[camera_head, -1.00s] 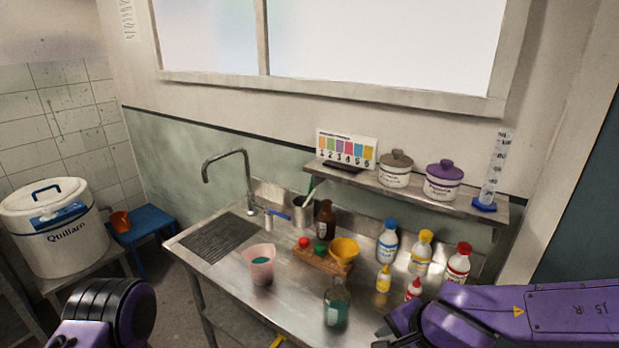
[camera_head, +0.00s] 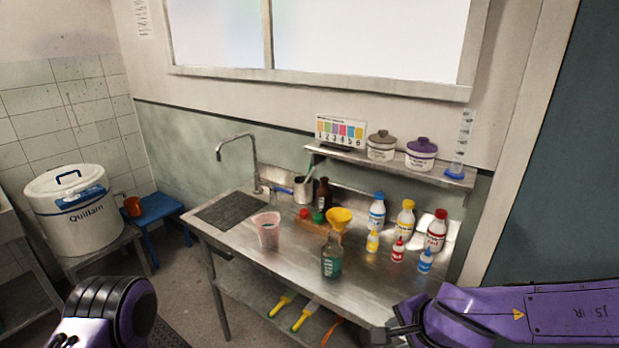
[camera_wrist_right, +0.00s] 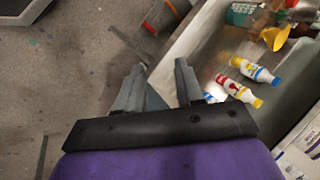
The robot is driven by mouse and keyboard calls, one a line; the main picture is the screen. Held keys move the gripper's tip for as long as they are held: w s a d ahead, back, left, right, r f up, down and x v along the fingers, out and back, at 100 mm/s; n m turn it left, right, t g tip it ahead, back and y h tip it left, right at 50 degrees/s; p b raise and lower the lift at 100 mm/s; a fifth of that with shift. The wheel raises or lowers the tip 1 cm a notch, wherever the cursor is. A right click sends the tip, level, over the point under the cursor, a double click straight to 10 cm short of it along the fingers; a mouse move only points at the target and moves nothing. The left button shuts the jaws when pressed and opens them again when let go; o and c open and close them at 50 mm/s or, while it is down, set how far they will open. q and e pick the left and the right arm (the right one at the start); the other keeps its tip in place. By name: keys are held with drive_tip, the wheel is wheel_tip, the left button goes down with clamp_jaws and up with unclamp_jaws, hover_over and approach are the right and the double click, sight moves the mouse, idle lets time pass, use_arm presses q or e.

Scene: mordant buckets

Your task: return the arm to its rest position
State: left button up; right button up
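My right gripper (camera_head: 385,337) shows at the lower right of the head view, in front of the steel bench (camera_head: 305,265). In the right wrist view my right gripper (camera_wrist_right: 160,78) has its two fingers apart with nothing between them; the grey floor and the bench's edge lie beyond. The purple link of my right arm (camera_head: 530,310) enters from the right. A purple and black part of my left arm (camera_head: 105,312) shows at the lower left; the left gripper is out of view.
On the bench stand a pink beaker (camera_head: 267,230), a glass bottle (camera_head: 331,258), a yellow funnel (camera_head: 339,216) and several capped bottles. A white Quillain tub (camera_head: 75,215) stands at left. Yellow-handled tools (camera_head: 303,318) lie on the lower shelf. Floor in front looks open.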

drive_tip(key=s+d+f+h+b, duration=0.1)
drive_tip(key=d+f+h+b, duration=0.1)
drive_tip(key=d+f, duration=0.35)
drive_tip(key=s+d+f+n+t+h+b, duration=0.1)
drive_tip(key=s+d+f+h+b, duration=0.1)
drive_tip(key=f, duration=0.7)
drive_tip(key=s+d+f+h+b, duration=0.1)
drive_tip(key=d+f+b, duration=0.15)
drive_tip(key=f, duration=0.45)
drive_tip(key=s+d+f+n+g+b, duration=0.3)
drive_tip(key=s+f+n, duration=0.3)
drive_tip(key=s+f, duration=1.2)
drive_tip(key=shift+s+d+f+b, duration=0.2)
drive_tip(key=shift+f+b, duration=0.1)
drive_tip(key=shift+b, duration=0.55)
